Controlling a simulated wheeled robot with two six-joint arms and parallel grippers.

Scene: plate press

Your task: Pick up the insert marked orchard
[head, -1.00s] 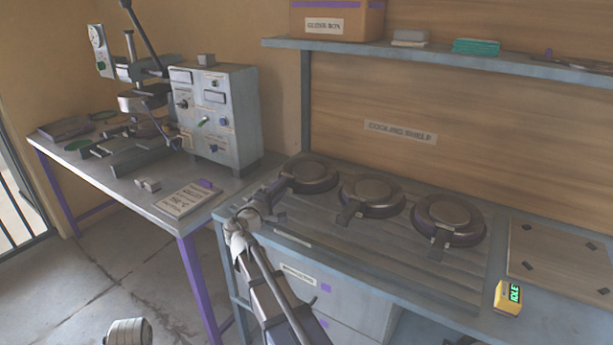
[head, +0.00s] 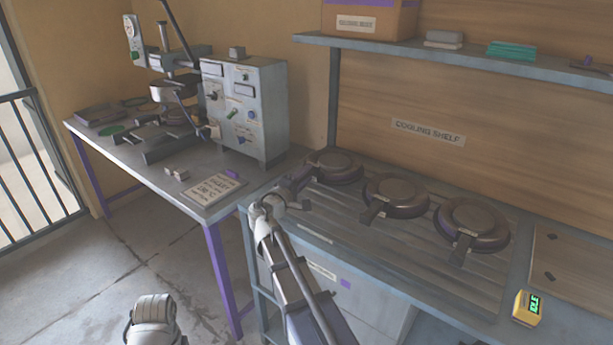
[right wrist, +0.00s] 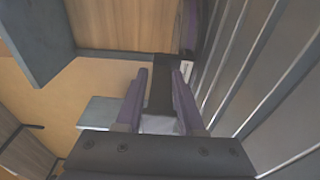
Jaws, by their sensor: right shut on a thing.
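Three round dark lidded inserts lie in a row on the slatted cooling shelf: the left one (head: 335,166), the middle one (head: 396,194) and the right one (head: 470,224). Each has a short handle pointing toward the front. I can read no orchard mark on any of them. My right gripper (head: 302,177) is at the left insert's handle. In the right wrist view the purple-grey fingers (right wrist: 160,88) stand on both sides of a dark handle (right wrist: 161,95) and are shut on it. The left insert appears to rest on the shelf. My left gripper is not in view.
A press with a control box (head: 243,108) stands on the purple-legged table at the left. A notice (head: 214,191) lies near that table's right end. A yellow box reading IDLE (head: 527,308) sits right of the slats. An upper shelf (head: 450,57) runs above.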

